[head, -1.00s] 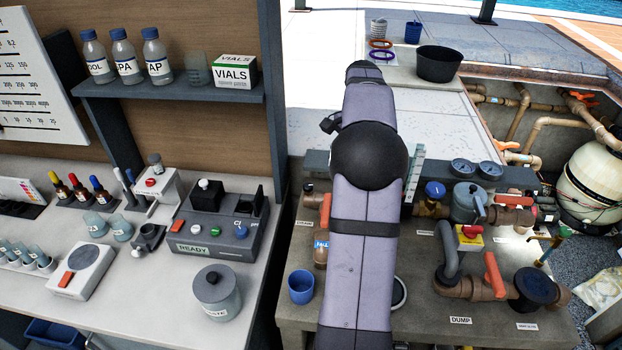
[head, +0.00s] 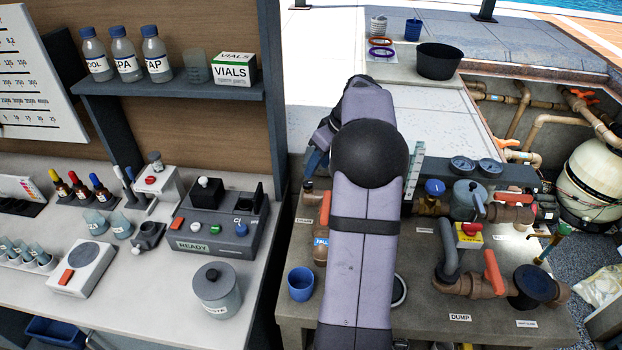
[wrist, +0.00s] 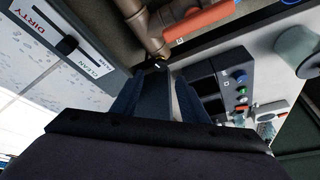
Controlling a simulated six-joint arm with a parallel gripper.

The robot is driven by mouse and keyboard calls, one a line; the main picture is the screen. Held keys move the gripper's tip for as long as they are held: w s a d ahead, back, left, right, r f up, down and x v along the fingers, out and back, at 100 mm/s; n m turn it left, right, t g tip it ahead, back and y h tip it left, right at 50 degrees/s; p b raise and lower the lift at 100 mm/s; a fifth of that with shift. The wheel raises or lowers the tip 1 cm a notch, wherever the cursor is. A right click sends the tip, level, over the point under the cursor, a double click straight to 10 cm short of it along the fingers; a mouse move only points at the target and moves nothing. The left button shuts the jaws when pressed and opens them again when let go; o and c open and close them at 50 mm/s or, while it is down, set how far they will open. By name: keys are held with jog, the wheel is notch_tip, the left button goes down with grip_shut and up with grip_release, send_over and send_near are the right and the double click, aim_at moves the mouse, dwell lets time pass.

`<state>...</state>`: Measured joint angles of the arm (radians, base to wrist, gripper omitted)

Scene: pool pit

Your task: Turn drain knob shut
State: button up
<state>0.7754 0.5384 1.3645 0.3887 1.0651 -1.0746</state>
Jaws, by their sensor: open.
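No knob can be surely identified as the drain knob. In the wrist view, a small dark fitting with a pale mark (wrist: 159,64) sits at the end of a brown pipe (wrist: 150,30), just beyond my fingertips. An orange handle (wrist: 200,18) lies along that pipe. In the head view, an orange handle (head: 325,208) stands on the left pipe of the grey bench, partly behind my arm. My gripper (wrist: 158,98) is open and empty, its two blue fingers apart. In the head view my gripper (head: 316,158) is partly hidden by my arm, above the bench's back left corner.
The bench holds a yellow box with a red knob (head: 469,234), an orange dump handle (head: 494,272), a blue cup (head: 301,285) and a blue-capped valve (head: 435,189). The READY device (head: 222,225) stands on the left counter. A dirty/clean panel (wrist: 62,38) is left in the wrist view.

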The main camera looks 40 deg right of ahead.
aim_at(308, 183)
jog(key=shift+n, duration=0.7)
jog(key=shift+f, duration=0.1)
jog(key=shift+p+x, duration=1.4)
jog(key=shift+x, duration=2.15)
grip_shut()
